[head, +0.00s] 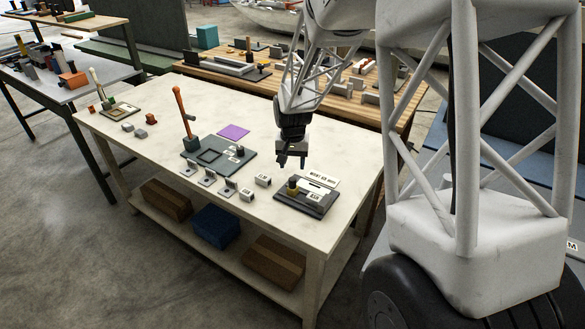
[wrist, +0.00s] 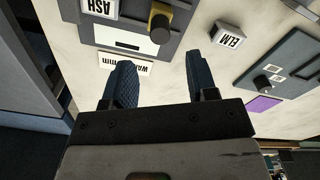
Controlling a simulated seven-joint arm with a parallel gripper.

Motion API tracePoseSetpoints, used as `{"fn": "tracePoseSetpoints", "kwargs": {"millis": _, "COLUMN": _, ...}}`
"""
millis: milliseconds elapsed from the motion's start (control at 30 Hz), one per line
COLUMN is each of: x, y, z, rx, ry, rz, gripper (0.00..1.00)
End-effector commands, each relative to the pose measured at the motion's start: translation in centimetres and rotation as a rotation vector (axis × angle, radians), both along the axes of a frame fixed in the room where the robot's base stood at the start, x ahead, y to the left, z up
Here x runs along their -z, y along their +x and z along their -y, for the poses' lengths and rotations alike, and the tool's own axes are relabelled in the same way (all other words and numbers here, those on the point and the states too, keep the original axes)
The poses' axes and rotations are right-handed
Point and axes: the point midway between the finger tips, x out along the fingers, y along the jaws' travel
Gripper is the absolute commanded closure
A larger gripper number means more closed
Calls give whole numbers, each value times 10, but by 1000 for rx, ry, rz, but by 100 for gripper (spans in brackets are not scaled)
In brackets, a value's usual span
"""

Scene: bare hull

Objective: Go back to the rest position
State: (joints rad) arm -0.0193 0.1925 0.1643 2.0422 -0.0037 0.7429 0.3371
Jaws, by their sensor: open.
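My gripper (head: 291,160) hangs above the white workbench (head: 165,97), fingers pointing down. In the wrist view its two dark fingers (wrist: 160,85) are spread apart with nothing between them. Below and just beyond it is a dark grey board (head: 306,201) with a white panel, an "ASH" label and a yellow-and-black knob (head: 292,186). The knob also shows in the wrist view (wrist: 161,23). The gripper does not touch the board in these views.
Small blocks, one marked "ELM" (head: 263,181), and several grey brackets (head: 207,176) line the bench front. Behind them are a dark plate (head: 205,160), an orange-handled lever (head: 184,115) and a purple square (head: 233,132). A wooden bench (head: 222,82) with parts stands behind.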

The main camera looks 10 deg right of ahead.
Motion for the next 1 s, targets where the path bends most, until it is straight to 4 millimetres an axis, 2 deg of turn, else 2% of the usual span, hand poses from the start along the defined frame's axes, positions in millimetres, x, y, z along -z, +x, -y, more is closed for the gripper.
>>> {"fn": "tracePoseSetpoints", "kwargs": {"millis": 667, "x": -6, "y": -3, "z": 0, "rx": -2, "ry": 0, "rz": 3, "gripper": 47}}
{"fn": "tracePoseSetpoints", "kwargs": {"millis": 867, "x": -23, "y": -18, "z": 1, "rx": -14, "ry": 0, "rz": 13, "gripper": 47}}
{"fn": "tracePoseSetpoints", "kwargs": {"millis": 1000, "x": -44, "y": -36, "z": 3, "rx": -30, "ry": 0, "rz": 26, "gripper": 47}}
